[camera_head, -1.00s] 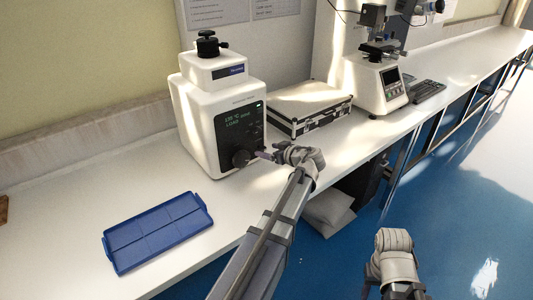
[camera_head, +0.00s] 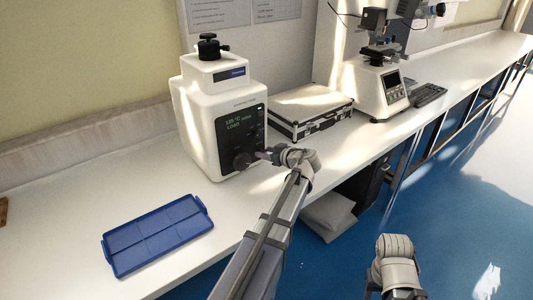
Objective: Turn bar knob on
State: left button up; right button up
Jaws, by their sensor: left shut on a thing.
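A round dark knob (camera_head: 242,161) sits low on that panel. My left gripper (camera_head: 257,156) is at the knob, its fingers pointing left and shut on it. The fingers partly cover the knob's right side, and the bar's angle is too small to tell. My right arm shows at the lower right, but its fingertips are not in view.
A blue tray (camera_head: 157,236) lies on the bench at the front left. A silver-edged case (camera_head: 310,110) stands right of the machine. Farther right are a hardness tester (camera_head: 378,88) and a keyboard (camera_head: 430,95). The bench between tray and machine is clear.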

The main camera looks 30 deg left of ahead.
pick_arm(q)
grip_shut()
